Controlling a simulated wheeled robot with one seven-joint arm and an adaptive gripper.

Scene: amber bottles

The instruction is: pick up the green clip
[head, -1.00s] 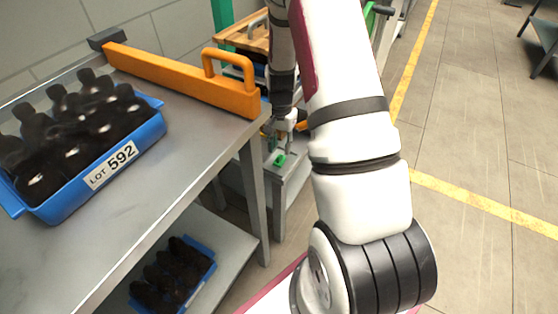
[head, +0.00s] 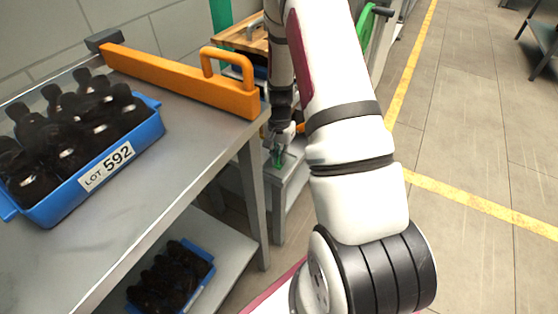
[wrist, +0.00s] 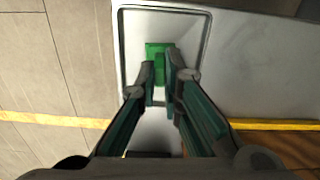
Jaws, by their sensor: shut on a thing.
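The green clip (wrist: 159,50) lies in a shallow light-grey tray (wrist: 205,55) in the wrist view. My gripper (wrist: 160,75) reaches down over the tray with its fingers close together on the clip's near part. In the head view my gripper (head: 279,151) is low over the small grey stand beyond the table, and a bit of the green clip (head: 278,163) shows at its fingertips. The fingers hide part of the clip. I cannot tell whether the clip is lifted off the tray.
A grey metal table (head: 190,150) stands at left with an orange handled bar (head: 180,78) along its far edge. On it is a blue crate (head: 105,172) of dark bottles. Another blue crate (head: 200,285) sits on the lower shelf.

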